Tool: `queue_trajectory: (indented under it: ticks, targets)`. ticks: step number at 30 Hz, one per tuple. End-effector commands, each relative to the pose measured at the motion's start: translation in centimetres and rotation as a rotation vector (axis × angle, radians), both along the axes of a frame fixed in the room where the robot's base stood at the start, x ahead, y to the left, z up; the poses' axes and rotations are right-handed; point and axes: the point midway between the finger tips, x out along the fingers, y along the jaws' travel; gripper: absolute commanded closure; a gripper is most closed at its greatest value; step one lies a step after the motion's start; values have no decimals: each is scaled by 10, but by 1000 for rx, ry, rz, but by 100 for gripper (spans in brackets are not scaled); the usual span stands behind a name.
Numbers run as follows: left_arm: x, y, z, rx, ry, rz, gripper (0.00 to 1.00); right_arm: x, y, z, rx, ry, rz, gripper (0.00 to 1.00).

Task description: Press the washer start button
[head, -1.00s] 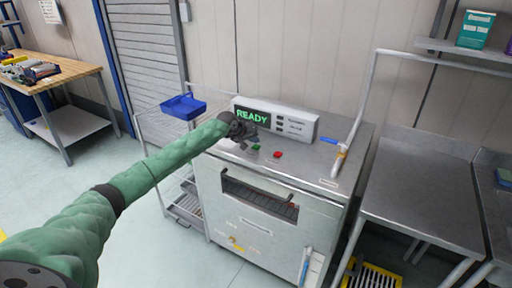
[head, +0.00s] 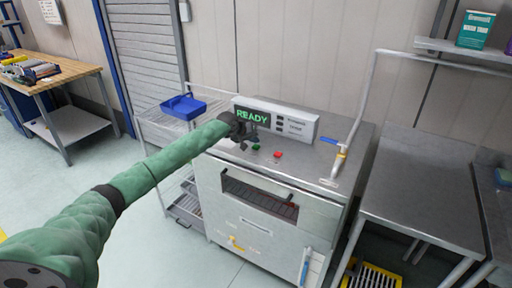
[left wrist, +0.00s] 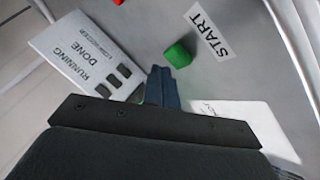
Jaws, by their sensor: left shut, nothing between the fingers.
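The washer (head: 270,222) is a grey metal machine with a control box on top whose display (head: 253,118) reads READY in green. The green start button (head: 256,147) sits on the washer top in front of the box; in the left wrist view the green button (left wrist: 178,54) is beside a START label (left wrist: 208,32). A red button (head: 278,155) lies to its right. My left gripper (head: 243,144) is shut and empty, just left of the green button. In the left wrist view its fingertips (left wrist: 161,72) appear close to the button; I cannot tell whether they touch.
A blue bin (head: 183,106) stands on a wire rack left of the washer. A steel table (head: 420,185) stands further right.

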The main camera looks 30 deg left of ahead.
Motion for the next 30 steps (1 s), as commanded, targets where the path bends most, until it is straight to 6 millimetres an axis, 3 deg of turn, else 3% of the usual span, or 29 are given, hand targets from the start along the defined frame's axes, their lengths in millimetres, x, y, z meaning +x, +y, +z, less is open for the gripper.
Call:
queue_trajectory:
  ticks: [30]
  targets:
    - [0,0,-11,0,1,-1,100,1,-3,2,-3,0,2,62]
